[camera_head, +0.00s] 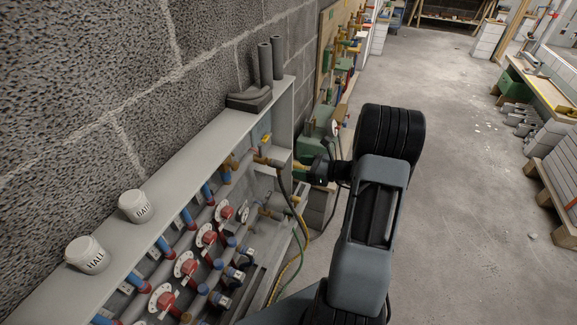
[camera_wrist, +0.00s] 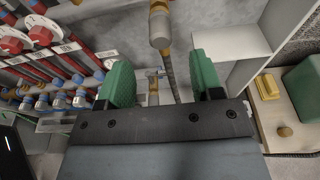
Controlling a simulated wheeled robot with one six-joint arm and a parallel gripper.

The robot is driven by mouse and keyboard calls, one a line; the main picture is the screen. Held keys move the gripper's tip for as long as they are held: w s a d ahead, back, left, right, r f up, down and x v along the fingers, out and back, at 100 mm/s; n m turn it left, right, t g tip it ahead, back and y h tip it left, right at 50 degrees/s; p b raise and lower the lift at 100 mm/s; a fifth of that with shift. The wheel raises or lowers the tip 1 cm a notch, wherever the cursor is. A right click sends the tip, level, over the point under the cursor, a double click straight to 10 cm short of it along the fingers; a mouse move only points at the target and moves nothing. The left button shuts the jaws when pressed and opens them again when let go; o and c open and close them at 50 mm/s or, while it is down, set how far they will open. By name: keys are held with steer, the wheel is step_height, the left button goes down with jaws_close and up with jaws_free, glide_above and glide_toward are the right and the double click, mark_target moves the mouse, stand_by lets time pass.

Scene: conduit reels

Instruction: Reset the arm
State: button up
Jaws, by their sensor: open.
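My gripper (camera_wrist: 160,80) has two green fingers held wide apart in the wrist view, with nothing gripped between them. Behind the gap, a brass fitting (camera_wrist: 159,24) with a hose below it shows on the grey cabinet back. In the head view my dark arm (camera_head: 375,220) reaches toward the right end of the manifold cabinet (camera_head: 215,125). The fingers themselves are hard to make out there. They are near the brass valve fittings (camera_head: 270,160), and I cannot tell whether they touch anything.
Red-handled valves (camera_head: 207,236) and blue-capped pipes line the cabinet. Two white pots, marked HALL (camera_head: 87,254) and BATH (camera_head: 135,206), stand on its top ledge with grey pipe pieces (camera_head: 265,62). A workbench (camera_head: 543,88) and pallet (camera_head: 550,190) are at right. The concrete floor (camera_head: 460,200) between is mostly clear.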

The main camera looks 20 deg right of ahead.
steer(key=v, duration=0.6)
steer(key=shift+s+d, duration=0.25)
steer(key=shift+s, duration=0.05)
steer(key=s+a+n+g+h+p, duration=0.2)
steer(key=s+a+n+g+h, duration=0.2)
steer(key=s+a+n+g, duration=0.8)
steer(key=s+a+r+n+t+h+p, duration=0.1)
steer(key=a+r+n+t+h+p, duration=0.3)
steer(key=r+n, duration=1.1)
steer(key=a+h, duration=0.2)
steer(key=a, duration=0.1)
steer(key=shift+r+n+h, duration=0.2)
steer(key=shift+n+h, duration=0.1)
steer(key=shift+h, duration=0.1)
steer(key=shift+s, duration=0.15)
stand_by(0.4)
